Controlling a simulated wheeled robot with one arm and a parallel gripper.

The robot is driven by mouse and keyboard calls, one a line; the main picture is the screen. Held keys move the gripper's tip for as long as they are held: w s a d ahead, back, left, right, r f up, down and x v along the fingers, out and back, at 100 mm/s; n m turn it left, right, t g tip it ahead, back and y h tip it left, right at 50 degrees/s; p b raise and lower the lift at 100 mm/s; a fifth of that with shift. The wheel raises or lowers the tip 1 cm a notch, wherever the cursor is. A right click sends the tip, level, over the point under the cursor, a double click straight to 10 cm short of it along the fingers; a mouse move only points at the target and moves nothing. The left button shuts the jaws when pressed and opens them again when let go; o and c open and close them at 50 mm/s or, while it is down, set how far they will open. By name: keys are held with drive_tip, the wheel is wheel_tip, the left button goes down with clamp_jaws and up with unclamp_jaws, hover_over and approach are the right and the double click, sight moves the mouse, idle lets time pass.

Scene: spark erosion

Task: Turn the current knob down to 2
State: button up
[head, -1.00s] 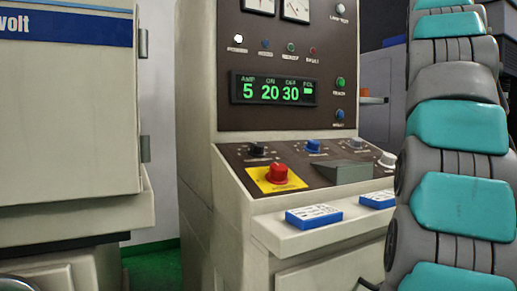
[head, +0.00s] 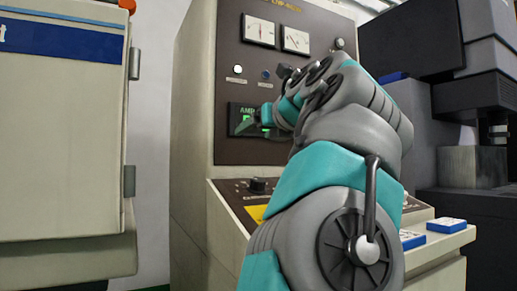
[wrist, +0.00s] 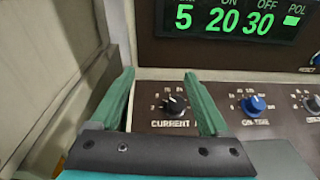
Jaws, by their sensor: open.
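The current knob (wrist: 175,105) is a small black dial with a ring of white marks and the word CURRENT below it. In the wrist view it sits between the two green fingers of my gripper (wrist: 160,82), which are open and apart from it. It also shows in the head view as a black knob (head: 258,185) on the sloped panel. The green display (wrist: 235,18) reads 5, 20 and 30 in the wrist view. In the head view my gripper (head: 262,115) appears in front of the display, partly hidden by my arm.
In the head view a yellow plate (head: 256,213) lies below the black knob. A beige cabinet (head: 62,150) stands at left, and a blue-edged box (head: 446,225) lies on the ledge.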

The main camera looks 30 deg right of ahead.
sight(260, 181)
drive_tip(key=d+f+g, duration=0.1)
drive_tip(key=f, duration=0.2)
drive_tip(key=d+f+g, duration=0.1)
drive_tip(key=f, duration=0.1)
drive_tip(key=d+f+m+h, duration=0.1)
drive_tip(key=f, duration=0.2)
drive_tip(key=shift+d+f+g, duration=0.15)
drive_tip(key=shift+f+g, duration=0.15)
drive_tip(key=shift+g, duration=0.1)
drive_tip(key=shift+f, duration=0.15)
drive_tip(key=x, duration=0.7)
drive_tip(key=shift+w+d, duration=0.15)
drive_tip(key=shift+w, duration=0.1)
clamp_jaws()
